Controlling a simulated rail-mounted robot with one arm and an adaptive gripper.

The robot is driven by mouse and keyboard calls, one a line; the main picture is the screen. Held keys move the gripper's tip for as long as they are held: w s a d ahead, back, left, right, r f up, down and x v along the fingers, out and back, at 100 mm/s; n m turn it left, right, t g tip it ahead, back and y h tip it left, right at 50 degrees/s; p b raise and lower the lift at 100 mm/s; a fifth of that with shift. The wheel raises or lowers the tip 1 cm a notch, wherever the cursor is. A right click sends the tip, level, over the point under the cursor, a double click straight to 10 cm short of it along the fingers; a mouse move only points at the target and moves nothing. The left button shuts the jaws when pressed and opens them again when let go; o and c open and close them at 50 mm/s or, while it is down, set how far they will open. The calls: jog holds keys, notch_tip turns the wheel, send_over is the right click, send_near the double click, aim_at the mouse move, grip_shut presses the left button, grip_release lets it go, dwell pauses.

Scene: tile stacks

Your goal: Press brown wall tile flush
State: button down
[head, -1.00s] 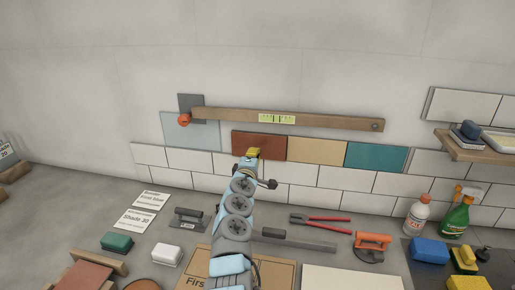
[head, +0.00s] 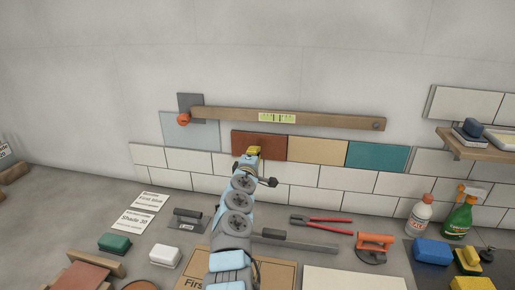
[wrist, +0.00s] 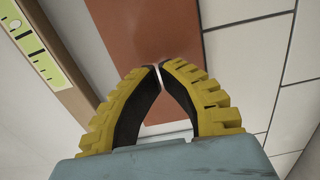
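The brown wall tile (head: 259,145) is on the wall in the head view, left of a cream tile (head: 314,149) and above the white tile rows. In the wrist view the brown tile (wrist: 150,28) fills the top middle. My gripper (head: 254,152) is at the lower left part of the brown tile in the head view. In the wrist view its yellow-backed fingers (wrist: 158,67) meet almost tip to tip, with only a sliver between them and nothing held.
A wooden level (head: 225,114) spans the wall just above the tiles. A pale blue tile (head: 205,137) is left of the brown one and a teal tile (head: 377,157) further right. Pliers (head: 320,220), a trowel (head: 190,215) and an orange-handled tool (head: 374,240) lie on the counter below.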

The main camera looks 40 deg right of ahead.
jog(key=shift+w+d+b, duration=0.2)
jog(key=shift+d+b, duration=0.15)
jog(key=shift+b, duration=0.6)
jog(key=shift+w+d+r+b, duration=0.1)
jog(key=shift+w+d+b, duration=0.05)
jog(key=shift+b, duration=0.4)
jog(key=shift+w+d+f+b, duration=0.25)
jog(key=shift+d+b, duration=0.05)
jog(key=shift+b, duration=0.7)
jog(key=shift+w+d+b, duration=0.3)
jog(key=shift+d+b, duration=0.05)
jog(key=shift+b, duration=0.9)
jog(key=shift+s+a+r+p, duration=0.1)
jog(key=shift+p, duration=0.5)
jog(key=shift+s+a+p, duration=0.25)
jog(key=shift+a+p, duration=0.1)
jog(key=shift+p, duration=0.8)
jog(key=shift+s+a+p, duration=0.1)
jog(key=shift+a+p, duration=0.1)
jog(key=shift+p, duration=0.3)
